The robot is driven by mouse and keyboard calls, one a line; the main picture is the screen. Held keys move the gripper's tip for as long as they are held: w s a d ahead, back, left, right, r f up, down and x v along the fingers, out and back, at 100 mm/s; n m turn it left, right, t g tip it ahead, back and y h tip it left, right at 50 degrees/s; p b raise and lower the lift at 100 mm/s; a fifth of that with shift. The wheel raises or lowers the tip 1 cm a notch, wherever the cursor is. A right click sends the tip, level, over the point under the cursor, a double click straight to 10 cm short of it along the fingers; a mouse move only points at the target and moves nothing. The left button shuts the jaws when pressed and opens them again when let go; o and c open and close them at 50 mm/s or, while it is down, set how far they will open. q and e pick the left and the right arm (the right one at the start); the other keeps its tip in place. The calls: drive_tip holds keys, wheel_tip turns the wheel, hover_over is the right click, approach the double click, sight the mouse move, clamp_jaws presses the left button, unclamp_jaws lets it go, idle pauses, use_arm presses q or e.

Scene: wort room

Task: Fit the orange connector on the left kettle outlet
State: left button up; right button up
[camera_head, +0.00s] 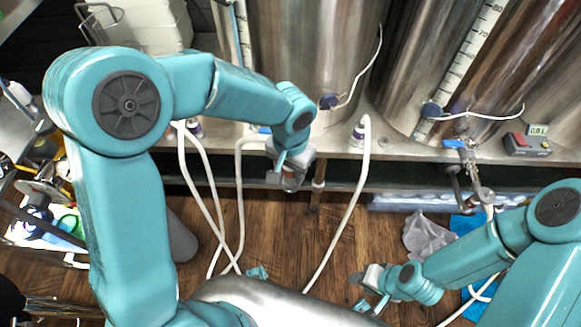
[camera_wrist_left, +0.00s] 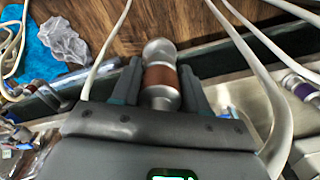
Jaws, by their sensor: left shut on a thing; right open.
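My left gripper (camera_head: 288,180) hangs at the front edge of the steel bench, below the left kettle (camera_head: 305,60). In the left wrist view, its fingers (camera_wrist_left: 161,88) are shut around a metal connector with an orange-brown band (camera_wrist_left: 161,76). The connector's rounded metal end sticks out past the fingers, above the floor. In the head view the wrist and gripper mostly hide the connector. A blue handle (camera_head: 264,130) shows beside the left wrist; the left kettle's outlet itself cannot be made out. My right gripper (camera_head: 370,288) is open and empty over the floor at lower right.
White hoses hang from the bench to the floor. Purple-banded connectors (camera_head: 358,135) stand on the bench. The right kettle's valve (camera_head: 453,143) has a blue handle. A small red-buttoned box (camera_head: 527,142) sits at right. A grey crumpled bag (camera_head: 428,236) lies below.

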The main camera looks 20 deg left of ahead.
use_arm(q)
drive_tip(key=shift+f+b, duration=1.2)
drive_tip(key=shift+f, duration=0.1)
idle(0.4)
drive_tip(key=o, duration=1.2)
drive_tip(key=shift+o, duration=0.2)
wheel_tip(320, 180, up, 16)
drive_tip(key=p, duration=0.4)
drive_tip(key=shift+r, duration=0.2)
drive_tip(key=shift+s, duration=0.1)
